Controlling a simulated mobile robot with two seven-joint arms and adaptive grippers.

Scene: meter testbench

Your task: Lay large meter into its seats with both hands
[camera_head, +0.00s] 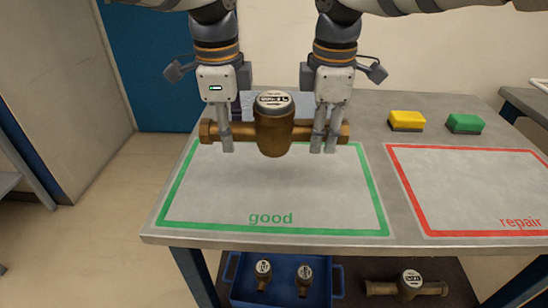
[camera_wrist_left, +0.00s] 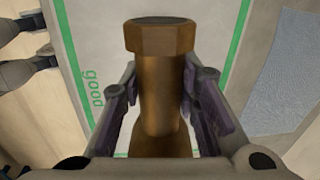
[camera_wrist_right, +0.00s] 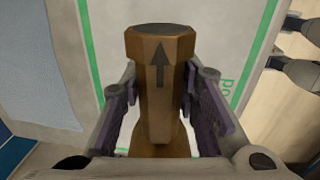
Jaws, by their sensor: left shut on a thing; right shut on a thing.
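The large meter (camera_head: 273,140) is a bronze pipe body with a round dial facing up, held level above the green "good" area (camera_head: 200,219). My left gripper (camera_head: 226,146) is shut on its left pipe end, and my right gripper (camera_head: 324,146) is shut on its right pipe end. In the left wrist view the pipe end (camera_wrist_left: 160,70) lies between the fingers. The right wrist view shows the other pipe end (camera_wrist_right: 160,85), marked with a dark arrow, between the fingers. I cannot make out any seats for the meter.
A red "repair" area (camera_head: 470,190) lies to the right, empty. A yellow block (camera_head: 406,121) and a green block (camera_head: 465,124) stand behind it. Below the tabletop are a blue crate (camera_head: 285,295) with two small meters and another large meter (camera_head: 408,286).

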